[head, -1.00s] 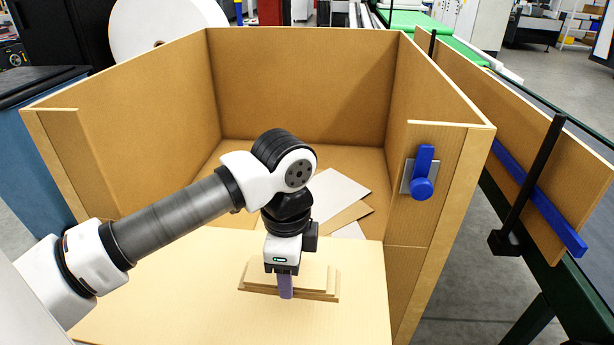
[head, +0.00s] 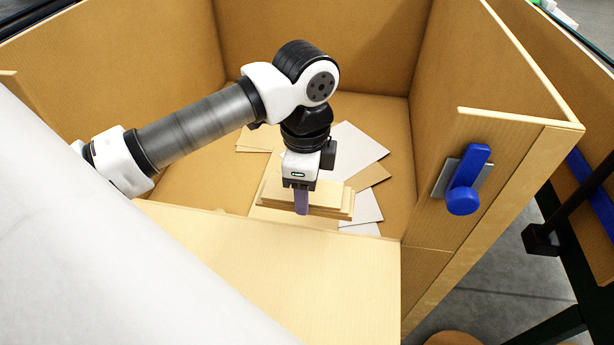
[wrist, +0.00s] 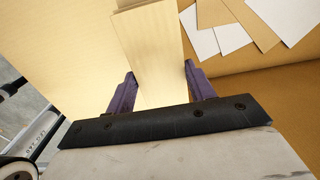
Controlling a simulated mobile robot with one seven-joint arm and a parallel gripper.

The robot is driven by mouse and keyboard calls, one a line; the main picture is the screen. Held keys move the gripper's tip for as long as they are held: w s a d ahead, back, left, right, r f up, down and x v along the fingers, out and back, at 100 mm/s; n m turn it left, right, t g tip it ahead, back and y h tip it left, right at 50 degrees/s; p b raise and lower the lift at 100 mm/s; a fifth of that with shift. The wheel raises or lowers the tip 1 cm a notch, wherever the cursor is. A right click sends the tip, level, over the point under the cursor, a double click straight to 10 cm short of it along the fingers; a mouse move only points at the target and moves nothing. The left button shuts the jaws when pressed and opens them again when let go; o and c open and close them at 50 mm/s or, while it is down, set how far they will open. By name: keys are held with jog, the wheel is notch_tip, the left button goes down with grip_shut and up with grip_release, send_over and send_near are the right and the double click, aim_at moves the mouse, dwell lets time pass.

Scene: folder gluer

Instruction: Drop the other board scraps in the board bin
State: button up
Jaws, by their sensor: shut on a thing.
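My gripper (head: 301,207) has purple fingers and is shut on a small stack of tan board scraps (head: 335,197). The wrist view shows the held stack (wrist: 150,40) between the two fingers (wrist: 160,88). The board bin (head: 315,45) is a large box with tan walls. The held stack is inside the bin's outline, just beyond the pale front panel (head: 290,260); its height above the floor is hard to tell. White scraps (head: 358,150) and a brown scrap (head: 368,175) lie loose on the bin floor, with tan pieces (head: 255,138) farther left. My gripper partly hides the stack.
A blue latch (head: 463,190) is on the bin's front right post. A dark rail frame (head: 545,240) stands outside at the right. Bare bin floor (head: 195,180) shows left of the scraps. The side walls rise high around the gripper.

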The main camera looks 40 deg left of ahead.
jog(key=w+a+f+p, duration=0.1)
jog(key=w+a, duration=0.2)
jog(key=w, duration=0.4)
jog(key=w+a+f+p, duration=0.2)
jog(key=w+a, duration=0.1)
jog(key=w, duration=0.3)
jog(key=shift+w+a+p, duration=0.3)
jog(key=shift+w, duration=0.1)
jog(key=shift+r, duration=0.1)
jog(key=o, duration=1)
jog(key=shift+o, duration=0.2)
notch_tip(320, 180, up, 14)
jog(key=b, duration=0.3)
